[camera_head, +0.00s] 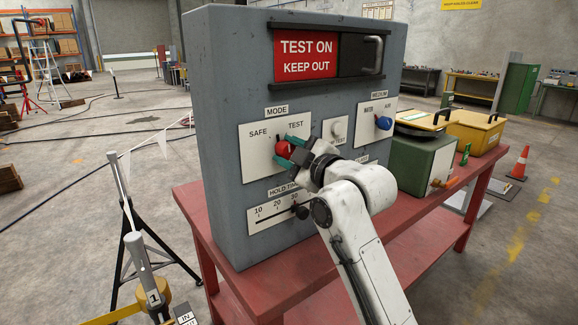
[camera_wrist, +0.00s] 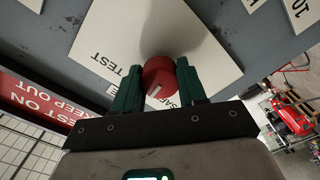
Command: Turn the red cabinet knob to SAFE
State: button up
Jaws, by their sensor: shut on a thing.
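The red knob (camera_head: 283,147) sits on the white MODE plate (camera_head: 257,162) of the grey cabinet, below the SAFE label (camera_head: 259,133) at left and the TEST label (camera_head: 295,125) at right. My gripper (camera_head: 288,154) is shut on the knob, with a teal finger on either side. In the wrist view the knob (camera_wrist: 160,77) is between the fingers (camera_wrist: 160,86), and a short white mark shows on its face. The TEST label (camera_wrist: 109,62) is left of it there; the SAFE label (camera_wrist: 167,104) is partly hidden. I cannot tell exactly which label the mark points to.
A blue MEDIUM knob (camera_head: 384,123) is right of MODE, with a pale button (camera_head: 338,131) between. The HOLD TIME slider (camera_head: 301,212) is below, close to my arm. A sliding sign cover (camera_head: 361,54) is above. Green and yellow boxes stand right on the red bench (camera_head: 235,270).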

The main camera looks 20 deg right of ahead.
jog(key=n+b, duration=0.2)
jog(key=n, duration=0.1)
jog(key=shift+d+f+n+b, duration=0.1)
jog(key=shift+f+n+b, duration=0.2)
jog(key=shift+f, duration=0.05)
jog(key=shift+r+n+b, duration=0.15)
jog(key=shift+n+b, duration=0.75)
jog(key=shift+n, duration=0.5)
jog(key=o, duration=0.8)
jog(key=shift+o, duration=1.3)
jog(key=shift+r, duration=0.2)
jog(key=b+v, duration=0.1)
jog(key=v, duration=0.9)
jog(key=shift+s, duration=0.35)
